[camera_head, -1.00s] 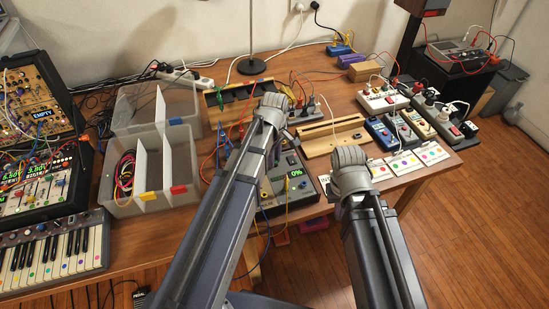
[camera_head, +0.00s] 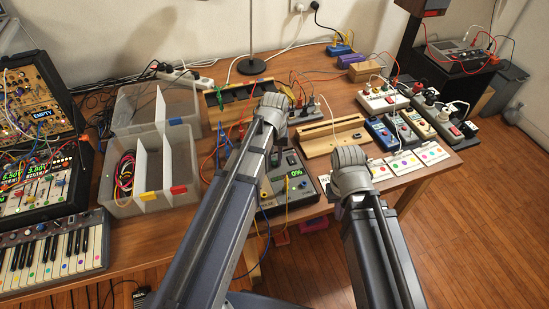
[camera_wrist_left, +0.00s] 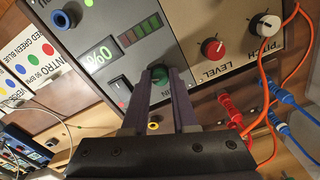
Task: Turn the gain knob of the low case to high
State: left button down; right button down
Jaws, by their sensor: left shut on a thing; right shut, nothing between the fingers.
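The green gain knob (camera_wrist_left: 160,80) sits on the grey panel of the low case (camera_wrist_left: 205,18), its label partly covered by a finger. My left gripper (camera_wrist_left: 161,72) is shut on this knob, one finger on each side. The case's display (camera_wrist_left: 98,57) reads 0%, upside down in the wrist view, beside a red and green bar meter (camera_wrist_left: 139,33). In the head view the case (camera_head: 309,193) lies partly behind my left arm, its display (camera_head: 295,174) showing. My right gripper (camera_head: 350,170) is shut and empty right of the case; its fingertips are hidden.
A red level knob (camera_wrist_left: 212,48) and white pitch knob (camera_wrist_left: 265,25) are beside the gain knob. Red and blue plugs and an orange cable (camera_wrist_left: 268,92) are close to my left gripper. A clear divided bin (camera_head: 125,205) is at left; a wooden slotted block (camera_head: 320,143) lies behind.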

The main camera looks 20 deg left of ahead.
aim_at(275, 161)
pick_arm(q)
jog(key=shift+m, duration=2.1)
jog(key=c, duration=0.7)
grip_release()
jog(key=shift+r, duration=0.1)
notch_tip(275, 161, up, 8)
jog(key=p, duration=0.8)
jog(key=shift+f, duration=0.2)
